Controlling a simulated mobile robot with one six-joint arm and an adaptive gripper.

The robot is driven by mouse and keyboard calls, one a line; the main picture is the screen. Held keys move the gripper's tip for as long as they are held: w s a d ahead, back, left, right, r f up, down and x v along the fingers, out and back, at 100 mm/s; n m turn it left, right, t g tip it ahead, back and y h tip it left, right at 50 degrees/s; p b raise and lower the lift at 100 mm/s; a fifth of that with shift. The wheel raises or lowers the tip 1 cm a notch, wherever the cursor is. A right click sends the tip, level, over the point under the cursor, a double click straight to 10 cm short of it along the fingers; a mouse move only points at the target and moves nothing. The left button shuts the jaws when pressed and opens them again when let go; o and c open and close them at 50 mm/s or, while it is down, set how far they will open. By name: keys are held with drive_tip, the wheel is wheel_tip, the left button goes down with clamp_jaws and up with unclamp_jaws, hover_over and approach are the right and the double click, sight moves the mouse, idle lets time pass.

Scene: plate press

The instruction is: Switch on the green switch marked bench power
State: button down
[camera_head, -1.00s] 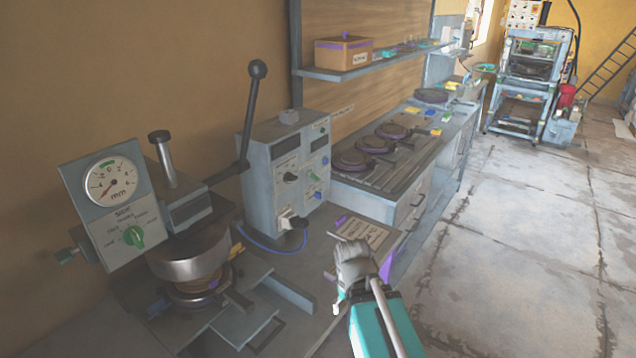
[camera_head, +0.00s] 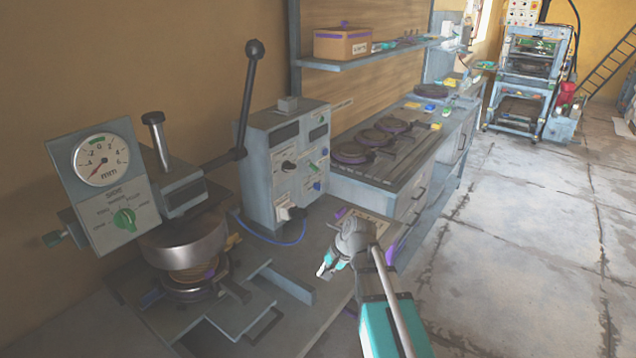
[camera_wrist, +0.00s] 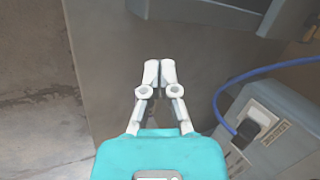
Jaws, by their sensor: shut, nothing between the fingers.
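A grey control box (camera_head: 262,180) stands on the bench against the wall, with displays, knobs and small labels on its front.
A black plug with a blue cable (camera_wrist: 253,127) sticks out of the box. The press (camera_head: 185,245) with its raised lever (camera_head: 249,100) stands left of the box. Hot plates (camera_head: 350,152) lie beyond it. Open floor (camera_head: 520,220) is at the right.

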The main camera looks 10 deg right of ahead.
drive_tip(key=w+m+y+b, duration=0.1)
drive_tip(key=w, duration=0.2)
drive_tip(key=w+m+t+y+b, duration=0.1)
drive_tip(key=w+m, duration=0.1)
drive_tip(key=w, duration=0.1)
drive_tip(key=w+m+t+y+b, duration=0.1)
drive_tip(key=w, duration=0.2)
drive_tip(key=shift+a+m, duration=0.35)
drive_tip(key=shift+m, duration=0.05)
drive_tip(key=w+d+r+m+t+y+b, duration=0.2)
drive_tip(key=w+d+r+m+t+b, duration=0.1)
drive_tip(key=w+m, duration=0.5)
drive_tip(key=w+d+r+m+t+y+b, duration=0.3)
drive_tip(key=w+d+m+t+b, duration=0.2)
drive_tip(key=w, duration=0.7)
drive_tip(key=d+m+t, duration=0.1)
drive_tip(key=d+m, duration=0.1)
drive_tip(key=m, duration=0.1)
drive_tip(key=shift+d+r+t, duration=0.15)
drive_tip(key=shift+d+t, duration=0.15)
drive_tip(key=shift+a, duration=0.1)
